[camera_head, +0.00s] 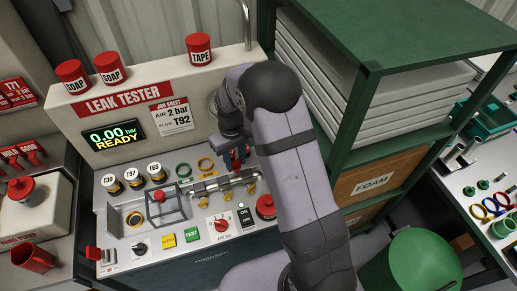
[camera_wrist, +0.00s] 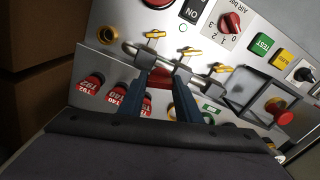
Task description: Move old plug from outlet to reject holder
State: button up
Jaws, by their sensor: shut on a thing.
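My gripper (camera_head: 238,158) is over the leak tester's (camera_head: 196,128) panel, just behind the metal pipe manifold (camera_head: 222,183) with its yellow valve handles. In the wrist view, the two blue fingers (camera_wrist: 162,78) are closed on a red piece, which looks like the old plug (camera_wrist: 159,75). It is beside the manifold (camera_wrist: 132,50); I cannot tell whether it touches it. The fingers hide most of the plug. Red pieces marked T92 and T40 (camera_wrist: 118,95) are left of the fingers in the wrist view. I cannot identify the reject holder for certain.
A wire cage (camera_head: 166,203) with a red knob and several black-and-white plugs (camera_head: 135,178) stand left of the manifold. A red emergency button (camera_head: 265,205) is close to my arm. A green rack (camera_head: 362,110) stands at right. A red cup (camera_head: 35,257) is at left.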

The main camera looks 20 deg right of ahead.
jog(key=w+a+r+m+p, duration=0.1)
jog(key=w+a+r+m, duration=0.2)
jog(key=w+a, duration=0.6)
jog(key=shift+a+r, duration=0.3)
jog(key=shift+r, duration=0.85)
jog(key=shift+w, duration=0.1)
jog(key=shift+f, duration=0.15)
jog(key=shift+f+b, duration=1.6)
jog(key=shift+f, duration=1.05)
jog(key=shift+f+b, duration=0.95)
jog(key=shift+f, duration=1.15)
dwell(0.4)
jog(key=o, duration=1.1)
